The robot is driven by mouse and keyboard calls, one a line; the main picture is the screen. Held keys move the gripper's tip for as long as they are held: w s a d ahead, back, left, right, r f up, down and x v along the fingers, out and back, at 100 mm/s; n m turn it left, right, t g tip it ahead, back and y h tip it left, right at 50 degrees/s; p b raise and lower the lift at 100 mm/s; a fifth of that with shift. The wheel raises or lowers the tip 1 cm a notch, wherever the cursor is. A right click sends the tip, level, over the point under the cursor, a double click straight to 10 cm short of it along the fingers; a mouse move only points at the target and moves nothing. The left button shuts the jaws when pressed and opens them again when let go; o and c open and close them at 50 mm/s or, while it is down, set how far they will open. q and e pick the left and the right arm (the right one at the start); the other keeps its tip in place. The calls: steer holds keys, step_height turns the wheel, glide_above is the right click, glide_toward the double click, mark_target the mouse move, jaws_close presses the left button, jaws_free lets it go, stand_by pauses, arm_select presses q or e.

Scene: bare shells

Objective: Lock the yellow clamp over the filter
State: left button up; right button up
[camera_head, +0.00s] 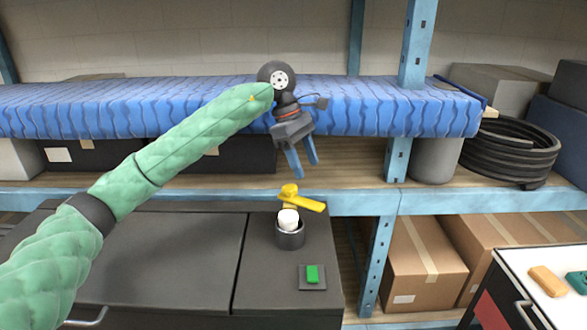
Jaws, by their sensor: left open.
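The yellow clamp (303,199) is a lever on a pivot just behind and above the filter, its arm pointing right. The filter (288,220) is a white cylinder standing upright in a dark round holder (290,237) on the black cabinet top. The clamp appears raised above the filter; whether they touch cannot be told. My left gripper (304,170) hangs above the clamp, with its two blue fingers spread and nothing between them, pointing down. My right gripper is not in view.
A green button (312,274) on a dark plate lies in front of the holder. A blue padded shelf (180,100) runs behind my left arm. A blue rack post (378,255) stands right of the cabinet (170,245). A white-topped cart (520,265) is at the lower right.

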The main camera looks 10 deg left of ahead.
arm_select(q)
steer(key=s+d+r+b, duration=0.1)
steer(key=s+d+r, duration=0.1)
steer(key=d+r, duration=0.2)
steer(key=shift+s+d+b, duration=0.25)
steer(key=shift+d+b, duration=0.15)
steer(key=shift+d, duration=0.7)
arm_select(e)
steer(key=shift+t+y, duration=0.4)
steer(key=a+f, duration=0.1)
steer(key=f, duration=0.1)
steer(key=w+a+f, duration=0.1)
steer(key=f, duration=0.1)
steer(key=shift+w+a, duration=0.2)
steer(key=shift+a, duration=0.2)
arm_select(q)
steer(key=shift+c, duration=0.3)
